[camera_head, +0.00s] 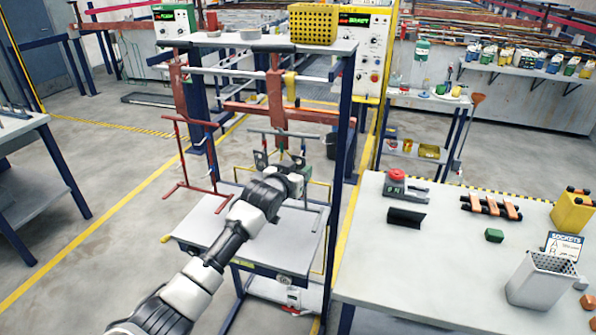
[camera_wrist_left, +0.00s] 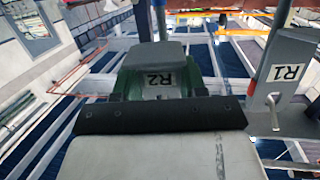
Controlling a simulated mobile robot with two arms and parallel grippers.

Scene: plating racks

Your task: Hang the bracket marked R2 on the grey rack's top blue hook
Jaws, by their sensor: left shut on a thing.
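My left gripper (camera_head: 297,172) reaches in at the grey rack (camera_head: 318,135), just below its crossbar. In the left wrist view the bracket marked R2 (camera_wrist_left: 158,66) is a grey piece with a white label, flanked by dark green parts just beyond the black edge of my gripper. My left gripper is shut on it. Its upper part and any contact with a hook cannot be made out. A grey bracket marked R1 (camera_wrist_left: 287,70) is close on the right in that view. The blue hooks are too small to tell in the head view. My right gripper is not in view.
A red rack (camera_head: 187,150) hangs left of the grey rack. A blue-legged frame (camera_head: 345,125) with a loaded top shelf surrounds both. A low work surface (camera_head: 215,230) lies beneath. A large table (camera_head: 400,270) with several items stands at right.

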